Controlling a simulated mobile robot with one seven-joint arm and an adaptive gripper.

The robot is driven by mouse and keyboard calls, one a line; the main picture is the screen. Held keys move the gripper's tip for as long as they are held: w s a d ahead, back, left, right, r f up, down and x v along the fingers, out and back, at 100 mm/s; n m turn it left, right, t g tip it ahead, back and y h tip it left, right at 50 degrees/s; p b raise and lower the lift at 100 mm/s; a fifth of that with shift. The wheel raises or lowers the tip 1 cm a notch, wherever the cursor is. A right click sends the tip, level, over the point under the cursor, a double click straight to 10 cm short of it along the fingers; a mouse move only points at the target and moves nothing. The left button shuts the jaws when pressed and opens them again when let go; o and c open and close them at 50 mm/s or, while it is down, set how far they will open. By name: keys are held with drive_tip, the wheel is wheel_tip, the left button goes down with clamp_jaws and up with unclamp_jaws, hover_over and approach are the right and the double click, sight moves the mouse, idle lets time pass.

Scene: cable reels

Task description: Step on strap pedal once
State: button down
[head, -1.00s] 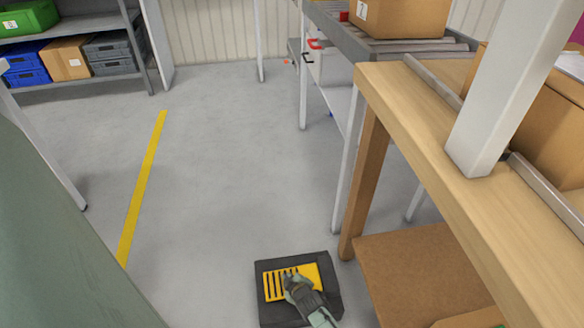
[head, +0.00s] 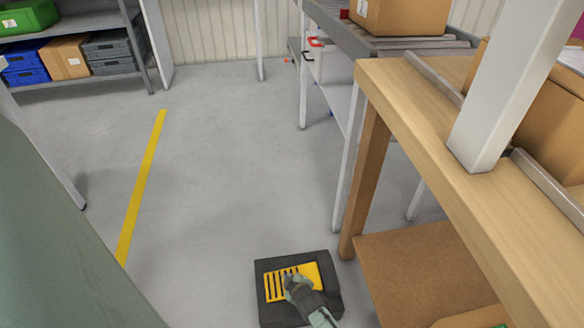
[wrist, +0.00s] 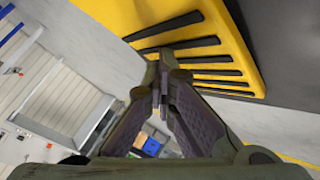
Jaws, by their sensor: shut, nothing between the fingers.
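The strap pedal is a dark base (head: 272,312) on the floor with a yellow slotted plate (head: 310,272) on top, at the bottom middle of the head view. My gripper (head: 288,278) is shut and empty, pointing down over the plate and hiding part of it. In the wrist view the shut fingertips (wrist: 163,68) lie close to the edge of the yellow plate (wrist: 185,22) with its black slots. I cannot tell whether the tips touch the plate or whether it is pressed down.
A wooden workbench (head: 400,100) with a lower shelf (head: 410,270) stands close to the right of the pedal. A yellow floor line (head: 142,185) runs at left, and the grey floor (head: 230,150) between is clear. A shelf with bins (head: 72,60) stands at the back left.

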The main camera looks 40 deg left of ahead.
drive_tip(key=shift+d, duration=0.1)
drive_tip(key=shift+r+p, duration=1.05)
drive_tip(key=shift+r, duration=0.5)
drive_tip(key=shift+r, duration=0.1)
drive_tip(key=shift+r+p, duration=1.8)
drive_tip(key=shift+r, duration=0.6)
